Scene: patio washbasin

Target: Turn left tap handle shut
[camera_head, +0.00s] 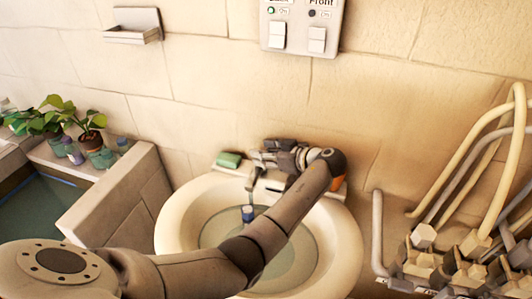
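A cream round washbasin (176,222) stands against the wall, with what looks like water inside. A thin grey tap spout (251,183) shows at its back rim. My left arm reaches across the basin from the lower left, and my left gripper (265,158) is at the back rim, right above the tap area. The gripper and wrist cover most of the tap, so I cannot make out the left tap handle or whether the fingers touch it. The finger gap is too small to judge. My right gripper is not in view.
A green soap-like block (229,160) lies on the back rim, left of the gripper. A small blue object (248,213) is in the basin. Potted plants (90,140) stand at left, pale pipes (490,170) at right. A switch panel (301,25) is on the wall.

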